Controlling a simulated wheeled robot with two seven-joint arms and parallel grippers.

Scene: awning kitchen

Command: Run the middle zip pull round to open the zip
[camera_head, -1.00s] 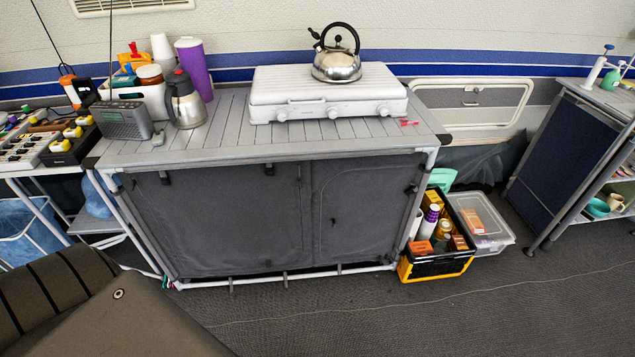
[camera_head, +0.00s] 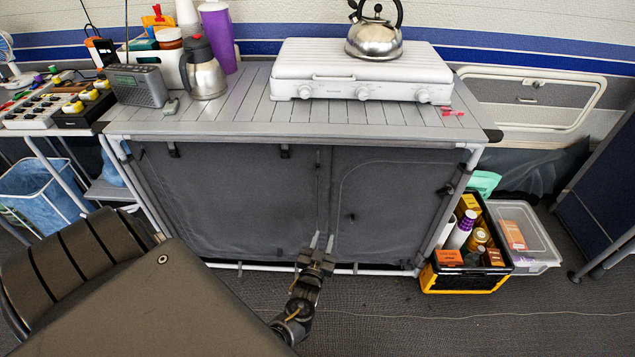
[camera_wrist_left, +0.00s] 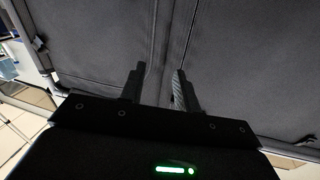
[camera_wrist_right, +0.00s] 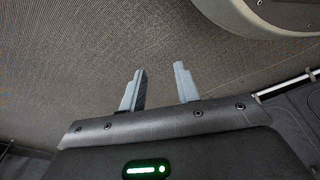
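The grey fabric front (camera_head: 235,195) of the cupboard hangs closed below the slatted top. A vertical seam or zip line (camera_head: 319,185) runs down near its middle, and a curved line outlines the right panel. My left gripper (camera_head: 321,242) is open and empty in front of the lower middle of the front. In the left wrist view its fingers (camera_wrist_left: 158,88) stand either side of the vertical seams. My right gripper (camera_wrist_right: 159,88) is open and empty, pointing at the floor matting.
A white stove (camera_head: 360,75) with a kettle (camera_head: 375,38) stands on the cupboard top (camera_head: 250,105). A black and yellow crate (camera_head: 465,278) and a clear box (camera_head: 540,250) stand on the floor at the right. Floor is free in front of the cupboard.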

